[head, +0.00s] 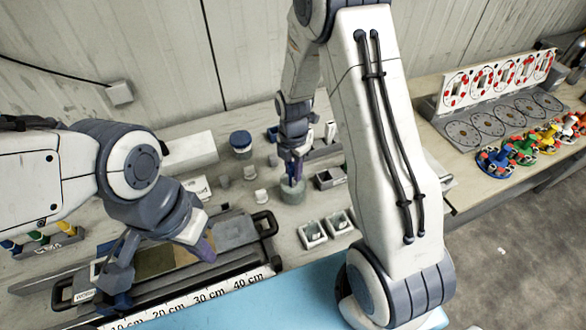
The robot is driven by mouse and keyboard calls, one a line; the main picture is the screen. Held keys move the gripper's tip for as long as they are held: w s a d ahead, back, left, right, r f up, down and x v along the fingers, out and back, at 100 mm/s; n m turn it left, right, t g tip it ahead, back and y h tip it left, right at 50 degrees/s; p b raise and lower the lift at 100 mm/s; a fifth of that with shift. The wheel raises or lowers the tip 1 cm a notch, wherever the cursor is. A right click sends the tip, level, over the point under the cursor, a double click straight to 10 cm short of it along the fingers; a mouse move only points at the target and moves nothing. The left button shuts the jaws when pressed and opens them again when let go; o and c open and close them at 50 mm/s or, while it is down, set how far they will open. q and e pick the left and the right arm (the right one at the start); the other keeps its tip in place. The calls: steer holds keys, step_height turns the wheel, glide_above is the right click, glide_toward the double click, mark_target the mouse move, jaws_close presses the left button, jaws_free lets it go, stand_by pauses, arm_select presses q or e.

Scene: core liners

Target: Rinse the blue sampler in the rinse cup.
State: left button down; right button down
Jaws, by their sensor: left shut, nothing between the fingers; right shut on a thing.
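The rinse cup (293,195) is a short, pale grey-green round cup on the bench near the middle. My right gripper (292,158) points down just above it and is shut on the blue sampler (291,172). The sampler's lower end is at or inside the cup's mouth. Its tip is hidden, so I cannot tell how deep it is. My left gripper (116,290) is shut and empty, low over the left end of the core liner tray (262,243).
A blue-lidded jar (240,143) and small white cups (262,197) stand left of the rinse cup. Square white containers (313,234) are in front. A ruler (200,300) runs along the tray. A right-hand bench holds coloured samplers (525,147) and a disc rack (500,118).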

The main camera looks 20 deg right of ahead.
steer(key=shift+r, duration=0.1)
steer(key=shift+r+p, duration=0.65)
steer(key=shift+f, duration=0.15)
steer(key=shift+f+b, duration=0.5)
steer(key=shift+f, duration=0.1)
steer(key=shift+r, duration=0.1)
steer(key=shift+r+p, duration=0.65)
